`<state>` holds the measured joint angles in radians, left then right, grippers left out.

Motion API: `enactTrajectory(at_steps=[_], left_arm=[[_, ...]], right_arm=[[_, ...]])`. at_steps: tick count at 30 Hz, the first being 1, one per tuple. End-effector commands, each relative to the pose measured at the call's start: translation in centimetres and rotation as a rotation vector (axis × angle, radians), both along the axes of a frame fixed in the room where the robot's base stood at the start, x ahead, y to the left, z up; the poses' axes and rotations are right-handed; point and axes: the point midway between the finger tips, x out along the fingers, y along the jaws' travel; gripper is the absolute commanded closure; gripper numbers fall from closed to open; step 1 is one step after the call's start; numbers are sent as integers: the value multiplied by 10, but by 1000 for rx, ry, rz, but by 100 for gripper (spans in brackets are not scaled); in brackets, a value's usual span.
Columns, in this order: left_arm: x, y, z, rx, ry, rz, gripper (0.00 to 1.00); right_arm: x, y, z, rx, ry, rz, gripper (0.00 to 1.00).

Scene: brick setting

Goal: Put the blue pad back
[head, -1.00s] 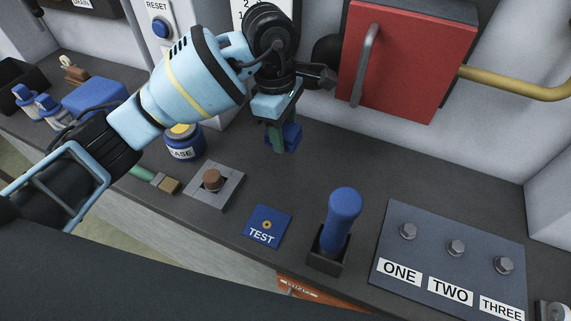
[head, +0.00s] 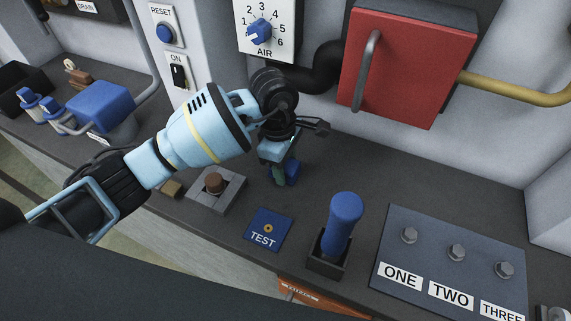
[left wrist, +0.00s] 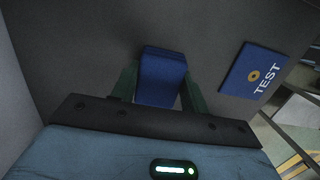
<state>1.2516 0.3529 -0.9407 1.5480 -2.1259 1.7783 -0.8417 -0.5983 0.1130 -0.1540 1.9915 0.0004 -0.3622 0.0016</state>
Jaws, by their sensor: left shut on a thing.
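My left gripper (head: 284,176) is shut on a small blue pad (head: 292,172) above the dark bench, behind the TEST plate. In the left wrist view the blue pad (left wrist: 162,77) sits between the two green fingers of the gripper (left wrist: 158,92). A flat blue plate marked TEST (head: 268,230) with a brass spot in its middle lies on the bench; it also shows in the left wrist view (left wrist: 253,72), to the right of the pad. The pad is apart from this plate. My right gripper is not in view.
A red box (head: 408,65) hangs on the wall. The bench behind the lever is clear.

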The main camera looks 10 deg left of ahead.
Motion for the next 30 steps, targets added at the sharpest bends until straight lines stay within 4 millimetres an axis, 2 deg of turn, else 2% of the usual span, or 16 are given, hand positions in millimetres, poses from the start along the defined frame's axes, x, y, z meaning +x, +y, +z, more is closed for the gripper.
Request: enactTrajectory(at_steps=[12, 13, 18, 26, 30], left_arm=[[0, 0, -7, 0, -1, -1, 73], [0, 0, -8, 0, -1, -1, 54], [0, 0, -7, 0, -2, -1, 33], [0, 0, -6, 0, -2, -1, 33], [1, 0, 3, -1, -4, -1, 33]], right_arm=[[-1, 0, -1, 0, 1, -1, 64], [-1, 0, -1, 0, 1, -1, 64], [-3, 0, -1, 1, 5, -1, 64], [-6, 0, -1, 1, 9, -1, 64], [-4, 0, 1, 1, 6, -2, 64]])
